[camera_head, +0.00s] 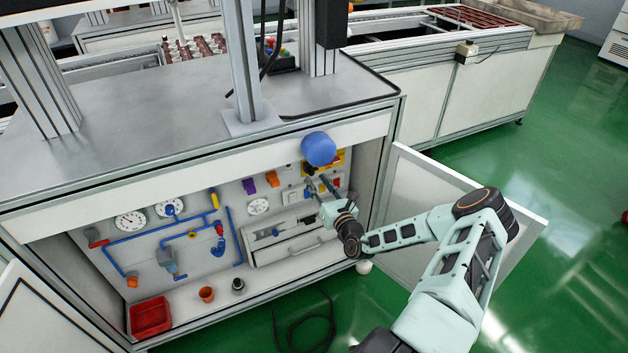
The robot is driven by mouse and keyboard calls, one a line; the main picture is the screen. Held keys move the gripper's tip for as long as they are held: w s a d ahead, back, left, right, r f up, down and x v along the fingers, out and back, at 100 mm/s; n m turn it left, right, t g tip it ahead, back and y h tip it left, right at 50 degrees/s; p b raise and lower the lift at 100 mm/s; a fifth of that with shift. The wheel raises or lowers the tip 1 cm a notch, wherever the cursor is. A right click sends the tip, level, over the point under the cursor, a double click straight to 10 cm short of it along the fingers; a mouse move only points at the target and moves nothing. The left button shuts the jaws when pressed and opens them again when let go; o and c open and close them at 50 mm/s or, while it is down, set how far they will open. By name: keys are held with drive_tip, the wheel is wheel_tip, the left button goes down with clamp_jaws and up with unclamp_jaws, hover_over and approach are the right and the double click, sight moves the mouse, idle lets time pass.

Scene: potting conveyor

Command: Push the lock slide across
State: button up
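My gripper (317,180) reaches into the right end of the open cabinet, close to the back panel. Its two dark fingers look spread, with nothing seen between them. A small blue part (307,195) shows just left of the fingers; I cannot tell whether they touch it. A white drawer front (292,248) with a bar handle sits below and left of the gripper. A narrow slot with a small dark-blue piece (275,232) runs above the handle. I cannot tell for sure which part is the lock slide. My gripper and wrist hide part of the panel.
A large blue ball (318,148) stands out above my gripper before a yellow plate (337,158). The cabinet door (420,190) stands open at the right, behind my arm. A red bin (151,317) and an orange cup (206,294) stand on the cabinet floor. Blue pipes and gauges fill the left.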

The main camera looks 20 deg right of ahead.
sight(312, 174)
drive_tip(key=shift+w+b, duration=0.35)
drive_tip(key=shift+w, duration=1.35)
clamp_jaws()
